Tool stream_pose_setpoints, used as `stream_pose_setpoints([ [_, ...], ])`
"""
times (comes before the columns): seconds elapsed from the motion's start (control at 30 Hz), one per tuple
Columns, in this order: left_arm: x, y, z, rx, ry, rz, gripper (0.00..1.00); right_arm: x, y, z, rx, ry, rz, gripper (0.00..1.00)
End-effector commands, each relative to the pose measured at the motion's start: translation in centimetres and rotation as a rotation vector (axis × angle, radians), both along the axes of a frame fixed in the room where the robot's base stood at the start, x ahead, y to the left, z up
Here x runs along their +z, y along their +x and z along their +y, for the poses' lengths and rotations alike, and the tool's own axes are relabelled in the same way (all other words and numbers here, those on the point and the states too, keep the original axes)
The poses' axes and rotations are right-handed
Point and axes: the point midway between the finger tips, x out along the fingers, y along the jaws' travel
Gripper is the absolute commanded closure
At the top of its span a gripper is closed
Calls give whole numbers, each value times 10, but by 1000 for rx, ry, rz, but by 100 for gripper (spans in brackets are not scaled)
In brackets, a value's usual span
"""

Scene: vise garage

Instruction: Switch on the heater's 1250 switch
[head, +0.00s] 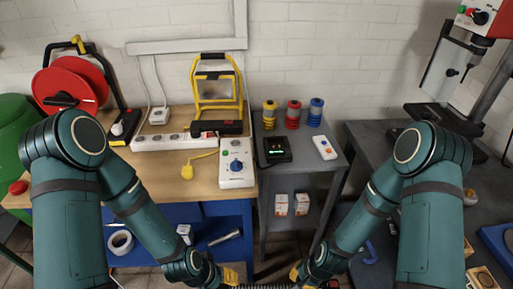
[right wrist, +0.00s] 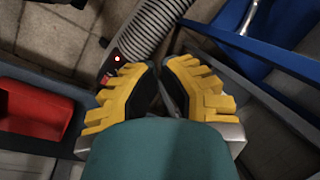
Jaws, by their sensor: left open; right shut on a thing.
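A grey ribbed body (right wrist: 155,22), apparently the heater, stands low near the floor in the right wrist view. A small panel with a lit red light (right wrist: 117,59) is at its near end. The ribs (head: 263,286) also show at the bottom of the head view, between my grippers. My right gripper (right wrist: 161,72) is shut on a narrow dark part, apparently of the heater; the pads hide most of it. My left gripper (head: 229,276) is open at the heater's left end, partly cut off by the frame. The 1250 marking cannot be read.
A wooden bench (head: 150,151) holds a power strip (head: 175,141), a yellow work lamp (head: 216,90) and a white box with a blue knob (head: 236,163). A grey cart (head: 290,175) stands right of it. A red bin (right wrist: 35,112) and blue frame (right wrist: 245,42) flank my right gripper.

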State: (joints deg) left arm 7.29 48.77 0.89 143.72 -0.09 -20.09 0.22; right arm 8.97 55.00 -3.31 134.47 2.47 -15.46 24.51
Motion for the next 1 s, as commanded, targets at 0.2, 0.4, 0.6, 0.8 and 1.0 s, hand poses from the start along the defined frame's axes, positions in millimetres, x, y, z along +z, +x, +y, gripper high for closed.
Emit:
stream_pose_setpoints([
  [0.2,0,0,0,0,0,0,48,41,-21,28,396,13,-158,100],
  [0.4,0,0,0,0,0,0,48,50,-26,35,502,12,-204,100],
  [0.6,0,0,0,0,0,0,48,50,-26,35,502,12,-203,98],
  [0.8,0,0,0,0,0,0,48,50,-26,34,500,12,-202,100],
  [1.0,0,0,0,0,0,0,48,46,-22,30,495,4,-210,100],
])
